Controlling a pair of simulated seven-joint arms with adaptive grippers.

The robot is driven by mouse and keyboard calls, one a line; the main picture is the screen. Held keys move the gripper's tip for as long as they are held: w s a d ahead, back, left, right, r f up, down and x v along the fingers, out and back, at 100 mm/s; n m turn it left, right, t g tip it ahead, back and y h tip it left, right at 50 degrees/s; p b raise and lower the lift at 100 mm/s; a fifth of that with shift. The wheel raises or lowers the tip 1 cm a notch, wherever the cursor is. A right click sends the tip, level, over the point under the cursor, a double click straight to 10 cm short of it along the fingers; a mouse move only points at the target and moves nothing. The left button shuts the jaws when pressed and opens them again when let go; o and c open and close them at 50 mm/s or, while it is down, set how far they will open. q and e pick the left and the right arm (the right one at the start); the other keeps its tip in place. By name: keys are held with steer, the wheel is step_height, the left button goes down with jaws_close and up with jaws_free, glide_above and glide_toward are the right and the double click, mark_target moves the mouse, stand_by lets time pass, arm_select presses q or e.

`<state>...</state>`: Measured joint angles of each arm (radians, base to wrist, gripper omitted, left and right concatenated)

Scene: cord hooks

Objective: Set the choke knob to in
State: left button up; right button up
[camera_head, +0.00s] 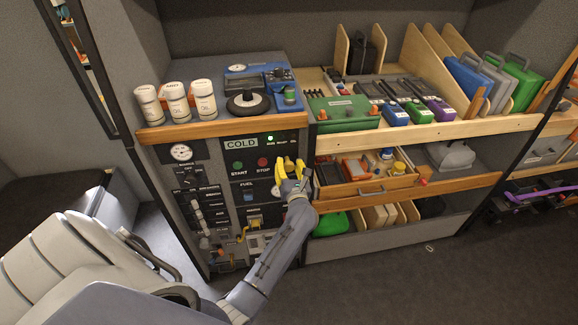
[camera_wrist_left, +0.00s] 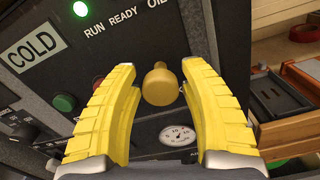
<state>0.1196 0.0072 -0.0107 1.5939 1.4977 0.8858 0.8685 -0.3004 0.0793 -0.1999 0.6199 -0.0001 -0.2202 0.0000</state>
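A brass-coloured round knob (camera_wrist_left: 159,85) stands out from the dark control panel, between a lit COLD sign and a small round gauge; I take it for the choke knob, though no label on it can be read. My left gripper (camera_wrist_left: 158,72) is open, with a yellow finger on each side of the knob and gaps visible between them. In the head view the left gripper (camera_head: 289,168) is at the panel's upper right, by the knob. How far the knob stands out is hard to tell. My right gripper is not in view.
The COLD sign (camera_head: 241,143), green START button (camera_head: 238,166) and red STOP button (camera_head: 263,162) lie left of the gripper. A wooden ledge (camera_head: 215,127) with white bottles (camera_head: 204,98) overhangs above. A wooden drawer of parts (camera_head: 365,190) stands close on the right.

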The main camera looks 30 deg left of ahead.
arm_select(q)
jaws_close()
steer(key=shift+w, duration=0.1)
steer(key=x, duration=0.2)
steer(key=shift+w+a+r, duration=0.1)
steer(key=shift+w+a, duration=0.1)
steer(key=shift+a, duration=0.05)
steer(key=shift+c, duration=1.4)
jaws_free()
steer(key=shift+r, duration=0.1)
steer(key=o, duration=0.7)
steer(key=shift+c, duration=0.2)
steer(key=shift+s, duration=0.1)
